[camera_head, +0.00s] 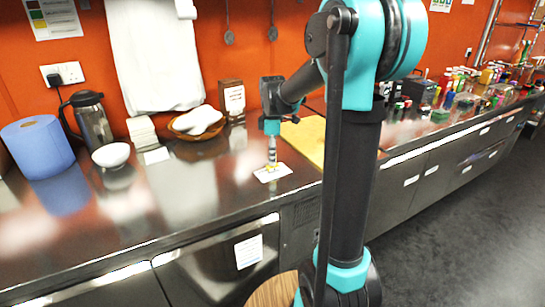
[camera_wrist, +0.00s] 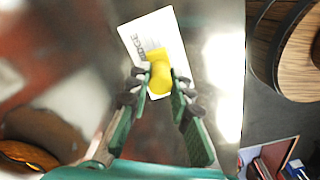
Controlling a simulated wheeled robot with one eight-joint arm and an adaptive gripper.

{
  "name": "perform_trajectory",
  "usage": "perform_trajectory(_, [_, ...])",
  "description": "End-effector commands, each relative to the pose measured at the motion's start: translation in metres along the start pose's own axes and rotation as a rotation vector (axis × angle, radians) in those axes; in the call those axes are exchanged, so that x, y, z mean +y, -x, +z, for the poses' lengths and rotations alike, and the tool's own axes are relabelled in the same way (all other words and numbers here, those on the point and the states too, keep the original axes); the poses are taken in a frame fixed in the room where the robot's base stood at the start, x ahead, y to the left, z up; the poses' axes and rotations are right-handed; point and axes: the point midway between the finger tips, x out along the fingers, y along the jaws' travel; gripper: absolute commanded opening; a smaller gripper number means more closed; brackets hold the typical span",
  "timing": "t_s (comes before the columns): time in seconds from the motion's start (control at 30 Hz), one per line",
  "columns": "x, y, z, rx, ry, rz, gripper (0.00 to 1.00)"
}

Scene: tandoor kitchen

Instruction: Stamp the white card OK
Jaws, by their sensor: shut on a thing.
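My gripper (camera_head: 272,163) points down over the steel counter in the head view. In the wrist view its two fingers (camera_wrist: 157,85) are shut on a small yellow stamp (camera_wrist: 159,72). In the head view the yellow stamp (camera_head: 270,168) shows as small yellow patches at the fingertips. A white card (camera_head: 283,171) lies on the counter right below. In the wrist view the white card (camera_wrist: 150,32) extends out past the stamp and carries dark printed lettering. The stamp covers part of the card. I cannot tell whether its underside touches the card.
A yellow board (camera_head: 305,138) lies behind the card. Left of it are a basket with white cloth (camera_head: 197,122), a white bowl (camera_head: 111,155), a flask (camera_head: 91,118) and a blue roll (camera_head: 38,147). Several bottles stand far right. A round wooden top (camera_head: 272,291) is below the counter's front edge.

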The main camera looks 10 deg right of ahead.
Motion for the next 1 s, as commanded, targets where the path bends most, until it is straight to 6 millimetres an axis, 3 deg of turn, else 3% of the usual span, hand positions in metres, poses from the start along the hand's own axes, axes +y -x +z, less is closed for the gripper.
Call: perform_trajectory(1.0, [0.0002, -0.0087, 0.0, 0.0, 0.0, 0.0, 0.02])
